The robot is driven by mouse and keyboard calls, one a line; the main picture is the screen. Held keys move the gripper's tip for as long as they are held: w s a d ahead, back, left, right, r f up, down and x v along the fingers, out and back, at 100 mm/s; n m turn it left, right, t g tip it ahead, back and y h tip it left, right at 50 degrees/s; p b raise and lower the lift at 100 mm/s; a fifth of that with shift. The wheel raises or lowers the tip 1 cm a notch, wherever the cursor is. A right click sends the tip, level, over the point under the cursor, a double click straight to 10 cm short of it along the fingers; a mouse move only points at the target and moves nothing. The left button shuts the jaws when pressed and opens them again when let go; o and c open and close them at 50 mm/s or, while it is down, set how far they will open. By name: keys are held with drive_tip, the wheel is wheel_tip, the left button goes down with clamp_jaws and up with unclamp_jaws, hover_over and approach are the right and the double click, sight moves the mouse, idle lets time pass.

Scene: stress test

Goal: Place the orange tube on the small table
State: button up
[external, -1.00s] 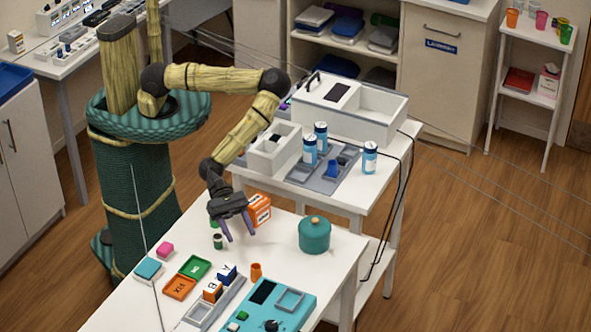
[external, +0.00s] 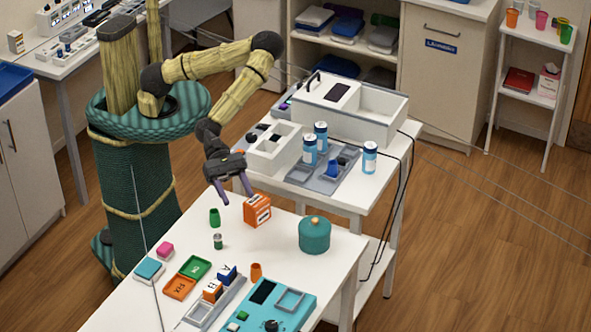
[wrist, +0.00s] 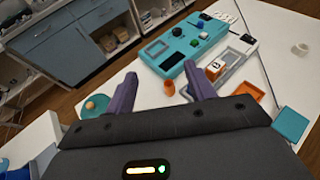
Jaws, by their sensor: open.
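The orange tube (external: 256,272) stands upright on the front white table (external: 335,262), just behind the teal device. It shows between my finger tips in the wrist view (wrist: 168,88), but beyond them. My gripper (external: 238,197) is open and empty, above the far end of that table and apart from the tube. Its purple fingers also show in the wrist view (wrist: 161,84). A small white stand (external: 521,100) at the far right, with coloured cups on top, may be the small table; I cannot be sure.
An orange box (external: 257,211), green cup (external: 214,218), green-and-white vial (external: 218,241) and teal pot (external: 314,235) stand on the front table. The tube has blocks (external: 227,274) on its left and a teal device (external: 268,305) in front. Another white table with bottles (external: 370,158) stands behind.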

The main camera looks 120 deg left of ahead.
drive_tip(key=s+d+f+m+g+y+b, duration=0.1)
drive_tip(key=d+f+m+g+b, duration=0.8)
drive_tip(key=m, duration=1.3)
drive_tip(key=w+a+r+m+t+y+b, duration=0.1)
drive_tip(key=a+r+m+y, duration=0.15)
drive_tip(key=r+m, duration=0.25)
drive_tip(key=w+a+r+m+t+y+b, duration=0.1)
drive_tip(key=a+r+m+t+y, duration=0.1)
drive_tip(key=r+m+y, duration=0.3)
drive_tip(key=shift+n+h, duration=0.3)
drive_tip(key=shift+h, duration=0.45)
drive_tip(key=f, duration=0.4)
drive_tip(key=shift+w+d+f+p, duration=0.1)
drive_tip(key=shift+w+f+p, duration=0.1)
drive_tip(key=shift+p, duration=0.15)
